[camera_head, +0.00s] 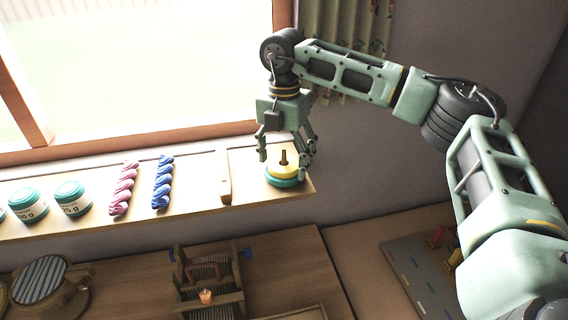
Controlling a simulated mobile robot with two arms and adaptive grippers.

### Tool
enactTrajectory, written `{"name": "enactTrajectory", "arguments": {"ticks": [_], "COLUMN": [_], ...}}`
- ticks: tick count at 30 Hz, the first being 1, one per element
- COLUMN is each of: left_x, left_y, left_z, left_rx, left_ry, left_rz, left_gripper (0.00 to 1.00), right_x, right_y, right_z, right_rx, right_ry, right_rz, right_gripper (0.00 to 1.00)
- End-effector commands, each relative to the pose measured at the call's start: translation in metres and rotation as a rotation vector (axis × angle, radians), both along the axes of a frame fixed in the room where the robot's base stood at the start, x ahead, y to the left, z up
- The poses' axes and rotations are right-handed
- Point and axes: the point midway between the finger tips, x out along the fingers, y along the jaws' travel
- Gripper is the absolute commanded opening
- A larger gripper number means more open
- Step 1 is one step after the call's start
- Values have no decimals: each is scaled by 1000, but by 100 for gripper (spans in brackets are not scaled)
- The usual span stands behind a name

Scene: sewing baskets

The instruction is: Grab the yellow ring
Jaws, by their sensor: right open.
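The yellow ring (284,171) sits on top of a teal ring (285,182), around a short dark peg (283,156), at the right end of the windowsill shelf. My right gripper (284,158) points down from above with its fingers spread, one to each side of the peg. It is open and empty, and its fingertips appear just above or beside the yellow ring; contact cannot be told. My left gripper is not in the view.
On the shelf (205,197) stand an upright wooden piece (223,178), blue skein (162,182), pink skein (123,188) and teal yarn tubs (72,198). The window frame (150,138) is behind. Below are a wooden rack (208,290) and round basket (40,280).

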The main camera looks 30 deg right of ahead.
Motion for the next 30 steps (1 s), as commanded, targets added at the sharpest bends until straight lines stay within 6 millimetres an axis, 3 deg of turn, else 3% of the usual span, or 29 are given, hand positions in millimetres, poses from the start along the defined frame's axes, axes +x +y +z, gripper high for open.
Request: {"name": "enactTrajectory", "arguments": {"ticks": [12, 23, 30], "left_x": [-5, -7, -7], "left_y": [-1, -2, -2], "left_z": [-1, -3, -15], "left_rx": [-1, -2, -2], "left_ry": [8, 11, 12], "left_rz": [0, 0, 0], "left_gripper": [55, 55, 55], "right_x": [0, 0, 1], "right_y": [0, 0, 1], "right_z": [0, 4, 28], "right_rx": [1, 1, 1], "right_ry": [1, -1, -3], "right_rz": [0, 0, -1], "right_gripper": [37, 37, 37]}}
